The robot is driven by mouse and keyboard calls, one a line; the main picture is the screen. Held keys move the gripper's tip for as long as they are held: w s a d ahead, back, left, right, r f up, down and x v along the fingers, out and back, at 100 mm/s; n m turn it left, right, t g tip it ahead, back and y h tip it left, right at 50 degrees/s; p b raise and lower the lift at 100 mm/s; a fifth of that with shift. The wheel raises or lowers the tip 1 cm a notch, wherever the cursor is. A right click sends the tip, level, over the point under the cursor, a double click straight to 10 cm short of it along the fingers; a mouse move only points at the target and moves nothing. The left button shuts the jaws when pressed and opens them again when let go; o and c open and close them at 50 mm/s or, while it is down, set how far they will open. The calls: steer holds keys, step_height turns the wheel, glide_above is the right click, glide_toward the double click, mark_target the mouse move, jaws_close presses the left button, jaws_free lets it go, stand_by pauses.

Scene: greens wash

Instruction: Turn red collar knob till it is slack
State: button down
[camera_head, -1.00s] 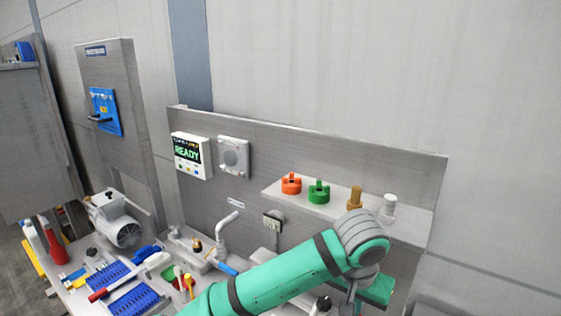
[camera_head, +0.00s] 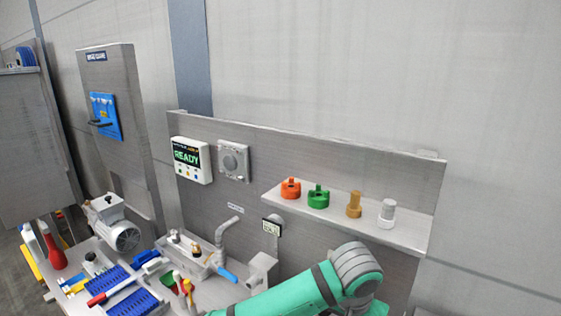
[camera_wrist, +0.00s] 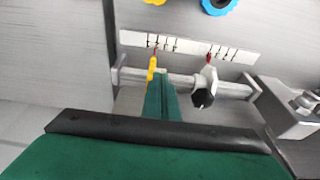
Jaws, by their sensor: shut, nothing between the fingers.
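In the wrist view a metal rod (camera_wrist: 182,80) runs across below a white scale strip (camera_wrist: 188,46). A collar with a black knob (camera_wrist: 204,98) sits on the rod right of my gripper, with a small red pointer (camera_wrist: 208,57) above it. A yellow piece (camera_wrist: 152,69) and another red pointer (camera_wrist: 155,54) show just beyond my fingertips. No plainly red knob shows on the rod. My gripper (camera_wrist: 160,78) is shut and empty, its green fingers overlapping the rod in the picture; contact cannot be told. In the head view my gripper is hidden.
A shelf (camera_head: 400,232) holds an orange-red part (camera_head: 291,188), a green part (camera_head: 318,196), a brass part (camera_head: 354,204) and a white part (camera_head: 388,209). A display (camera_head: 190,160) reads READY. Blue trays (camera_head: 132,303) and tools crowd the bench. A metal block (camera_wrist: 300,115) stands at the rod's right.

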steer(key=shift+w+d, duration=0.15)
steer(key=shift+w, duration=0.15)
stand_by(0.6)
steer(key=shift+s, duration=0.15)
steer(key=v, duration=0.6)
steer(key=shift+w+d, duration=0.2)
steer(key=shift+w, duration=0.2)
steer(key=shift+w, duration=0.1)
stand_by(0.4)
